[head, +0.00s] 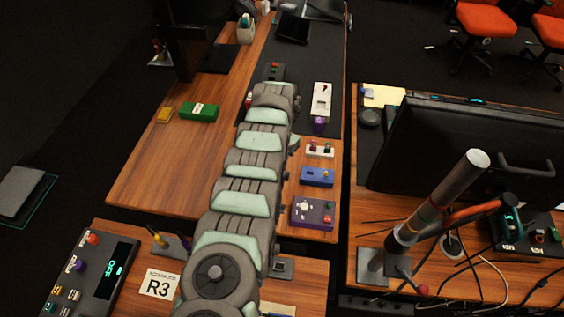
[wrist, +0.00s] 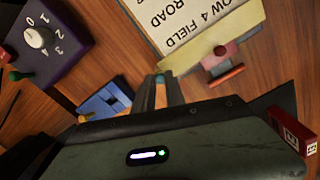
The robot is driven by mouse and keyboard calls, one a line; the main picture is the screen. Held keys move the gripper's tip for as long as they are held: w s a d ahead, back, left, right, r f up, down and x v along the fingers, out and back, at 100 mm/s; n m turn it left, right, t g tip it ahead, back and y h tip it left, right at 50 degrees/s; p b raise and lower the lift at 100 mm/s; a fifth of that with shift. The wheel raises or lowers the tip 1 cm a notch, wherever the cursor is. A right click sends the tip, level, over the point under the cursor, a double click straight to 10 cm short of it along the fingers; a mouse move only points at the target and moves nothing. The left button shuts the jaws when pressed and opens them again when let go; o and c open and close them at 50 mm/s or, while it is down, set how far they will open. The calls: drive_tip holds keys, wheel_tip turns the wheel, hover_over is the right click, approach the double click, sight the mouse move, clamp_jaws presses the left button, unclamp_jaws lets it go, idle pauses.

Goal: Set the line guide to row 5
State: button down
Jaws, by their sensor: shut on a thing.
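My gripper (wrist: 160,80) points at the card's lower left edge. Its fingers are shut on a thin tan piece (wrist: 160,97) with a blue-green tip. I cannot tell whether this piece belongs to the line guide. No guide is clearly visible across the printed lines. In the head view my arm hides the gripper.
A purple box (wrist: 52,52) with a white dial stands left. A blue part (wrist: 104,103) lies close left of my fingers. A pink block (wrist: 222,58) and red bar (wrist: 226,76) sit beside the card. A red box (wrist: 291,130) is at right.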

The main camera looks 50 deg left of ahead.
drive_tip(key=c, duration=1.4)
unclamp_jaws()
drive_tip(key=shift+a, duration=0.1)
wheel_tip(320, 180, up, 6)
drive_tip(key=p, duration=0.4)
drive_tip(key=shift+w+r, duration=0.15)
drive_tip(key=shift+r, duration=2.3)
drive_tip(key=shift+r+p, duration=0.1)
drive_tip(key=shift+p, duration=0.2)
